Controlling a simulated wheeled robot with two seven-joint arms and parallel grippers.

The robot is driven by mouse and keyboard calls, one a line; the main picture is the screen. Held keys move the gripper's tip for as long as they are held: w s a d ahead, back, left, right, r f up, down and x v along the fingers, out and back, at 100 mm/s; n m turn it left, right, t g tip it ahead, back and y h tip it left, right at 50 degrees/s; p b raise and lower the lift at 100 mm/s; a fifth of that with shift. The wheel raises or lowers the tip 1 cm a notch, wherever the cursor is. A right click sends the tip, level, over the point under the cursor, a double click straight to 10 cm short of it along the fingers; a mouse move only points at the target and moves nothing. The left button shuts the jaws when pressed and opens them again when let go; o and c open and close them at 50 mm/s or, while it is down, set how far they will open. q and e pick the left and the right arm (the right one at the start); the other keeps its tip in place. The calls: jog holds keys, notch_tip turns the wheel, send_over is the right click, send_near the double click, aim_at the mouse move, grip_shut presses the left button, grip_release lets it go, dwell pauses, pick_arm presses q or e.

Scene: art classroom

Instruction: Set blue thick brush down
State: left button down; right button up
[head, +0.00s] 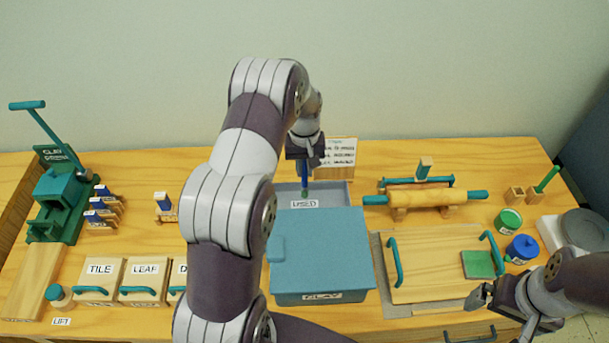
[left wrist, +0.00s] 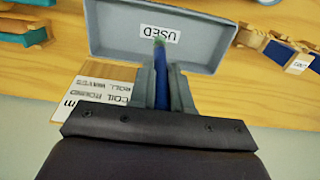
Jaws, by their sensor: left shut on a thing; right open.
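My left gripper (head: 305,160) is shut on the blue thick brush (head: 305,176), which points down with a green tip. The brush also shows between the fingers in the left wrist view (left wrist: 162,70). It is over the grey tray labelled USED (head: 338,192), which fills the top of the left wrist view (left wrist: 108,38). The tip appears close to the label; I cannot tell whether it touches the tray. My right gripper (head: 483,297) is open and empty near the front right of the table.
A blue-lidded CLAY box (head: 325,250) stands just in front of the tray. An instruction card (head: 338,153) stands behind it. A rolling pin (head: 425,197) and a board with teal handles (head: 435,265) are to the right. Green (head: 508,220) and blue (head: 522,248) jars stand further right.

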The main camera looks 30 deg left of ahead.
aim_at(304, 186)
pick_arm(q)
notch_tip(304, 186, down, 4)
jog(key=shift+r+p, duration=0.1)
jog(key=shift+p, duration=0.35)
jog(key=shift+f, duration=0.3)
jog(key=c, duration=1.1)
grip_release()
